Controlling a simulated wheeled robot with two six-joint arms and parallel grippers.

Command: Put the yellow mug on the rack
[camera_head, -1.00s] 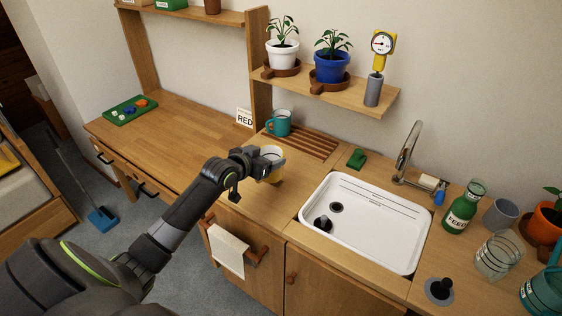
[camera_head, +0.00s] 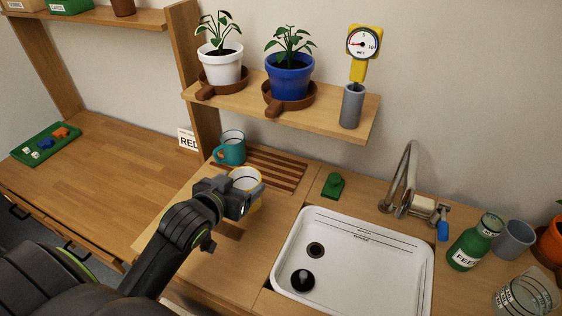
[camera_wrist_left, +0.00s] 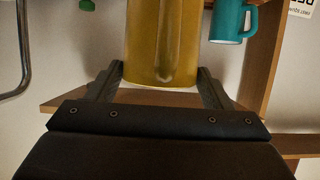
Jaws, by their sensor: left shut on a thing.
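The yellow mug (camera_head: 247,180) is in my left gripper (camera_head: 250,196), in front of the rack. In the left wrist view the mug (camera_wrist_left: 162,45) stands between the two fingers of the left gripper (camera_wrist_left: 160,88). The gripper is shut on it; the gripper hides part of the mug in the head view. The slatted wooden rack (camera_head: 283,172) is set at the back of the counter, behind and right of the mug. A teal mug (camera_head: 231,148) stands at the rack's left end. My right gripper is not in view.
The white sink (camera_head: 350,270) and tap (camera_head: 405,180) lie to the right. A green sponge-like object (camera_head: 333,186) sits between rack and sink. A shelf (camera_head: 350,118) with two potted plants and a gauge overhangs the rack. A small white sign (camera_head: 187,139) stands left of the teal mug.

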